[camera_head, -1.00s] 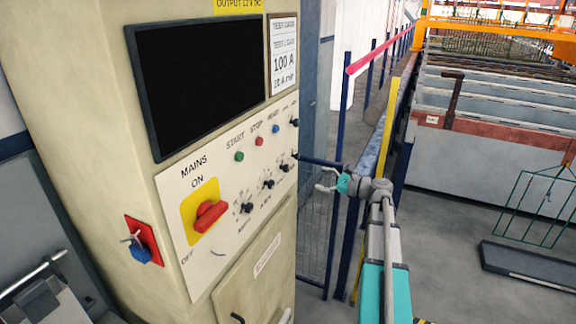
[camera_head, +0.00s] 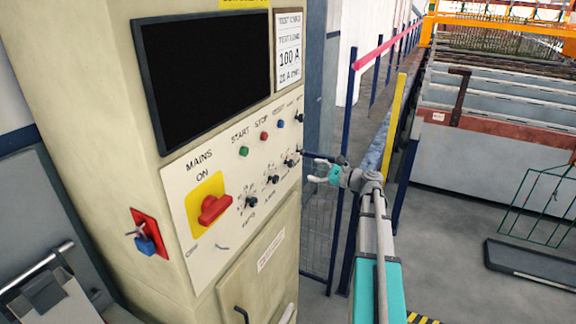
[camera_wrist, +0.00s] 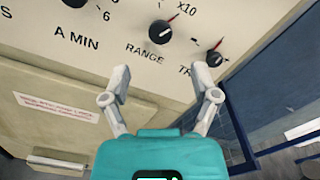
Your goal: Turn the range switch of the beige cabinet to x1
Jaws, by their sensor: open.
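The beige cabinet (camera_head: 100,150) stands at the left in the head view, its control panel facing right. In the wrist view the range switch (camera_wrist: 160,32) is a black knob above the word RANGE. Its red pointer is turned to the upper right, toward the x10 mark (camera_wrist: 187,10). No x1 mark is readable in this view. In the head view I take the switch to be the small knob (camera_head: 289,163) at the panel's right. My gripper (camera_wrist: 162,76) is open and empty, its fingertips below the knob in the picture and apart from it; it also shows in the head view (camera_head: 309,167).
Another knob (camera_wrist: 215,58) with a red pointer sits right of the range switch, close to my right finger. The red mains switch (camera_head: 214,208) is further left on the panel.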

